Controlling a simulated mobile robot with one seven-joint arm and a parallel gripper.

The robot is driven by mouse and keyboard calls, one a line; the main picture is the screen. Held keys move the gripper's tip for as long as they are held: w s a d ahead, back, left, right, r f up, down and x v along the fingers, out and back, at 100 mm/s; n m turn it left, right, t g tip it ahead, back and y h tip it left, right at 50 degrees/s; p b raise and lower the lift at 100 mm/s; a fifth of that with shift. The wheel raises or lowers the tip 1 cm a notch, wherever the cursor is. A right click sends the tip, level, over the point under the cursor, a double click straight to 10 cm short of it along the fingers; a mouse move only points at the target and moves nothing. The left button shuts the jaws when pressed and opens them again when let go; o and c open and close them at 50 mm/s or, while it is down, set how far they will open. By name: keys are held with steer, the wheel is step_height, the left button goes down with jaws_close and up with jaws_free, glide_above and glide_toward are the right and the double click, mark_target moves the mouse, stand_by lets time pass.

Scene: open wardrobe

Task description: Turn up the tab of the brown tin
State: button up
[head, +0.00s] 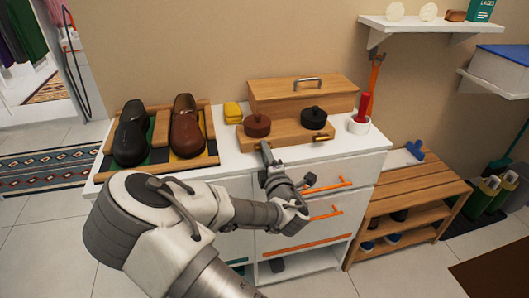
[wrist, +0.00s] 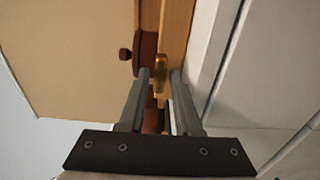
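The brown tin (head: 257,125) sits at the left of the wooden box's front tray, with a knob on its lid. In the wrist view the brown tin (wrist: 147,52) appears sideways, and a brass tab (wrist: 160,72) shows at its side. My gripper (head: 265,147) is just in front of the tin, above the front edge of the white cabinet. In the wrist view my gripper (wrist: 160,76) is open, its fingertips on either side of the tab in the picture, with gaps visible. Whether a finger touches the tab cannot be told. The tin's lower part is partly hidden by the fingers.
A black tin (head: 314,118) stands right of the brown one on the wooden box (head: 303,95). A white pot (head: 359,125) with a red-handled tool is farther right. A yellow cloth (head: 232,110) and a tray of shoes (head: 213,150) are left. White drawers (head: 375,165) lie below.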

steer(key=shift+w+a, duration=0.15)
steer(key=shift+w, duration=0.35)
jaws_close()
